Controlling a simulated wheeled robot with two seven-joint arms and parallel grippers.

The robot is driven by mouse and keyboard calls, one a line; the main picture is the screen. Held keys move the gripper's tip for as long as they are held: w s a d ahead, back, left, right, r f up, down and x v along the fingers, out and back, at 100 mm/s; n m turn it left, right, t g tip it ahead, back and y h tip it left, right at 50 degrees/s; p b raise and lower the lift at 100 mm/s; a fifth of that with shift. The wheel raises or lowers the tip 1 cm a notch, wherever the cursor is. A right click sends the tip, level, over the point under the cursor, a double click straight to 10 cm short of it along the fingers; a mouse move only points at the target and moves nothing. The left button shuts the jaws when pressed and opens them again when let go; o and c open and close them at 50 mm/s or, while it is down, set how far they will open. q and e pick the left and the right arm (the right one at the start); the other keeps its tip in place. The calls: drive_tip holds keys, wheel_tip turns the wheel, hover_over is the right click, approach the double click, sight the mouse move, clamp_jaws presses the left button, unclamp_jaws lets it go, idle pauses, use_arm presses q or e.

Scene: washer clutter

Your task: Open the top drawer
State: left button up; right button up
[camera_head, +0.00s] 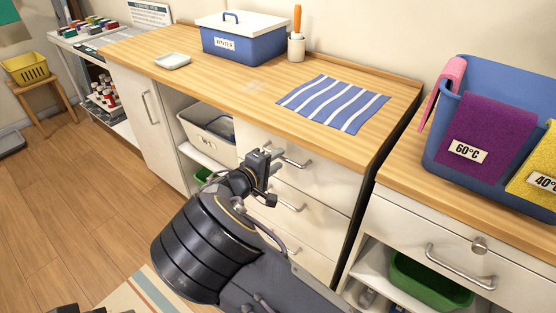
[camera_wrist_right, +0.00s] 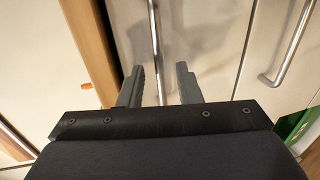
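The top drawer (camera_head: 325,172) is the uppermost of a white stack under the wooden counter, and its front looks flush and closed. Its bar handle (camera_head: 293,158) is partly hidden behind my right gripper (camera_head: 268,160). In the right wrist view that handle (camera_wrist_right: 156,45) runs between the two grey fingers of my right gripper (camera_wrist_right: 160,84). The fingers are apart, one on each side of the bar. I cannot tell whether either touches it. Small dark parts at the bottom left edge of the head view may belong to my left gripper, too cropped to read.
The second drawer's handle (camera_head: 288,202) lies just below, also in the right wrist view (camera_wrist_right: 294,45). The counter edge (camera_wrist_right: 88,45) is close beside the fingers. A striped cloth (camera_head: 334,102) and a blue box (camera_head: 243,42) rest on top. An open shelf with a bin (camera_head: 205,128) lies left.

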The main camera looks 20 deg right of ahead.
drive_tip(key=shift+w+d+f, duration=0.15)
drive_tip(key=shift+w+d, duration=0.2)
drive_tip(key=shift+d, duration=0.1)
clamp_jaws()
